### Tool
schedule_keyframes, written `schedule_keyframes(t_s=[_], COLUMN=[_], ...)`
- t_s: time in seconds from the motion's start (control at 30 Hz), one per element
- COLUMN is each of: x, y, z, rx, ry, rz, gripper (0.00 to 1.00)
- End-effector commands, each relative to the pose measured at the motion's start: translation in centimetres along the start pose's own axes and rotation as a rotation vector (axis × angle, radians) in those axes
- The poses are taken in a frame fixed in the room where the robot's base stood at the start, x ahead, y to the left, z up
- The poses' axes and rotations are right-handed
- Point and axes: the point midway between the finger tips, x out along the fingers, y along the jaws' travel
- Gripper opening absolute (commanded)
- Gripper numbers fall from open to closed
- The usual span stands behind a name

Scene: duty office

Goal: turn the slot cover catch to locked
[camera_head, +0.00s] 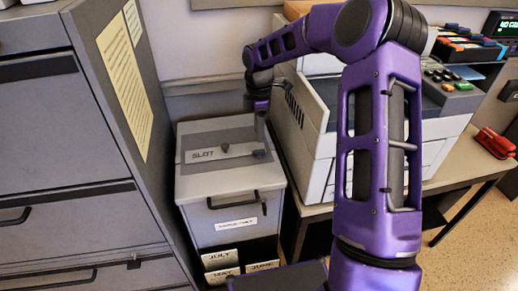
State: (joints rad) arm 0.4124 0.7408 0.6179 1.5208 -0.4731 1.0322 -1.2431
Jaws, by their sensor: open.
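The slot cover (200,144) is a darker grey panel marked SLOT on top of a light grey box between the filing cabinet and the printer. A pale bar (241,149), seemingly the catch, lies across it, with a small dark knob near its left end and another dark piece near its right end. I cannot read which position it is in. My gripper (262,139) points down over the right part of the cover, close to the right end of the bar. It is open; its fingertips are small here, and I cannot tell whether they touch the bar.
The box front has a black handle (232,199) and a white label (236,224); month cards (219,259) sit below. A tall grey filing cabinet (75,150) stands close on the left. A large printer (312,130) on a table crowds the right. A red stapler-like object (494,143) lies far right.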

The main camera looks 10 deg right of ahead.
Motion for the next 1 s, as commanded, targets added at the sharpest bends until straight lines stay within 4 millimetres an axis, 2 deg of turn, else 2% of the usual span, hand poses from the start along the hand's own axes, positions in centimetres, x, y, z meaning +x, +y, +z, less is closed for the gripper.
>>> schedule_keyframes(t_s=[0.03,0.1,0.3,0.5,0.77,0.8,0.87,1.0], x=[1.4,2.9,6.0,7.4,7.5,7.5,7.5,7.5], y=[-0.1,-0.1,0.0,0.0,0.0,0.0,0.0,0.0], z=[0.0,0.0,0.0,-0.1,0.0,0.0,0.0,0.0], rx=[-0.001,-0.001,-0.001,0.0,0.0,0.0,0.0,0.0], ry=[0.001,0.001,0.0,0.0,0.0,0.0,0.0,0.0], rz=[-0.005,-0.003,-0.002,-0.001,0.0,0.0,0.001,0.0], gripper=[0.45,0.45,0.45,0.45,0.45,0.43,0.32,0.07])
